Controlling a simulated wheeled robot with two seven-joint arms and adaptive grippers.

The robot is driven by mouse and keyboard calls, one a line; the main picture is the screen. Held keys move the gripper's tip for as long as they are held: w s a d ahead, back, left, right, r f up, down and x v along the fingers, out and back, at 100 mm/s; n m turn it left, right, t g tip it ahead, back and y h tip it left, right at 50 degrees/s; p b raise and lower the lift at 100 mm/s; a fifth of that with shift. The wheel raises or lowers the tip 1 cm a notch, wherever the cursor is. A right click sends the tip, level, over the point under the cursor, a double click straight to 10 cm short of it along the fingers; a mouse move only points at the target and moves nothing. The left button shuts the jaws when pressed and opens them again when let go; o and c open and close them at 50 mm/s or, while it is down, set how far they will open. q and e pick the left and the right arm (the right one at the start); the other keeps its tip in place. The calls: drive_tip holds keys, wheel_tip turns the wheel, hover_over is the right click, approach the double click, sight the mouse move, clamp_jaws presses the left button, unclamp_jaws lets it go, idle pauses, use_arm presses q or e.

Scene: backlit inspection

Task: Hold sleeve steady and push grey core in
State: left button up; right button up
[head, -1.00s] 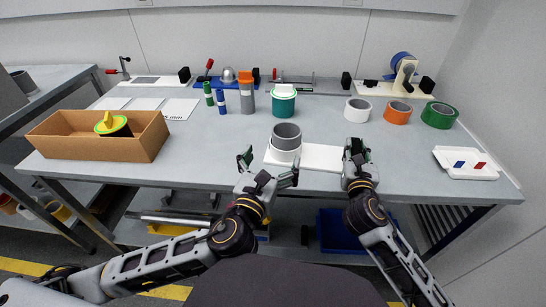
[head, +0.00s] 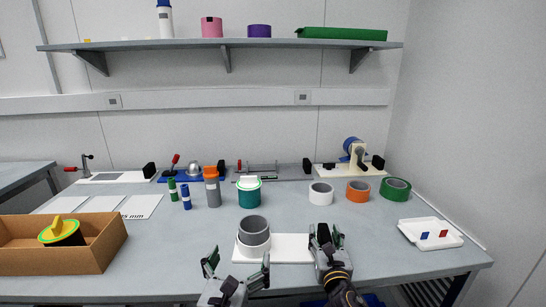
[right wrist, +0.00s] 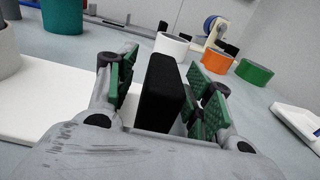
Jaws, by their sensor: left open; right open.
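The grey core (head: 253,225) is a ring standing upright in the mouth of the white sleeve (head: 253,250), with its upper part showing above the rim. The sleeve stands on a white board (head: 295,249). My left gripper (head: 237,268) is open and empty, just in front of the sleeve and apart from it. My right gripper (head: 325,238) is open at the right end of the board. In the right wrist view, its green-padded fingers (right wrist: 161,92) stand on either side of a black block (right wrist: 160,92), with gaps beside it.
Behind the sleeve stand a teal tub (head: 249,194) and a grey cylinder with an orange cap (head: 212,190). Tape rolls, including an orange one (head: 358,191), lie at back right. A cardboard box (head: 100,246) is left, a white tray (head: 430,234) right. A shelf (head: 270,45) hangs above.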

drive_tip(key=s, duration=1.2)
idle(0.5)
idle(0.4)
